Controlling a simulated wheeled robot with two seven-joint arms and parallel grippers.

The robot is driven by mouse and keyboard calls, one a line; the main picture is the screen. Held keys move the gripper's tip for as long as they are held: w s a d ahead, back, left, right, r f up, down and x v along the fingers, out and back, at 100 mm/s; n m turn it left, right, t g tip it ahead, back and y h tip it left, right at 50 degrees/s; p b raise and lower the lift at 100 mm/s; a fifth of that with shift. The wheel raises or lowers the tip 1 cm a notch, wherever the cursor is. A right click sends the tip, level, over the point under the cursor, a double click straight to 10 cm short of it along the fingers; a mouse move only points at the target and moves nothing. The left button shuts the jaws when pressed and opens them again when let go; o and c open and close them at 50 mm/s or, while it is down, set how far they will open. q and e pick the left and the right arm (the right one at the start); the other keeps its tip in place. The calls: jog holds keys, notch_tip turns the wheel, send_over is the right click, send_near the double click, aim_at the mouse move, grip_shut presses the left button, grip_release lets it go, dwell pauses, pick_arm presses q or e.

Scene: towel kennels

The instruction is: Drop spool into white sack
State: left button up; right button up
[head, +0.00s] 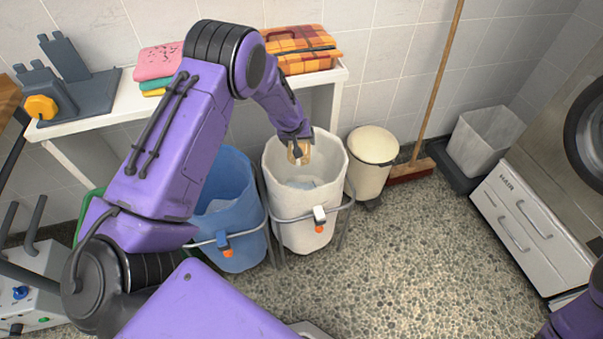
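The white sack (291,215) hangs open in a metal stand in the middle of the view. Some pale cloth (301,184) shows at its bottom. My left gripper (298,154) points down over the sack's mouth, near its back rim. It looks shut on a small tan spool (304,151), which is partly hidden by the fingers. The spool is above the cloth in the sack and apart from it. Only a purple part of my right arm shows at the bottom right corner; its gripper is out of view.
A blue sack (232,232) hangs just left of the white one. A cream bin (372,162) stands right of it, near a broom (411,168) and a grey bin (484,141). A white shelf (95,123) behind holds folded towels (158,62) and a plaid case (301,47).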

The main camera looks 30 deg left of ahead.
pick_arm(q)
jog(key=o, duration=1)
jog(key=shift+o, duration=0.2)
jog(key=p+v, duration=0.1)
jog(key=v, duration=0.9)
jog(key=shift+s+r, duration=0.15)
jog(key=shift+r, duration=0.15)
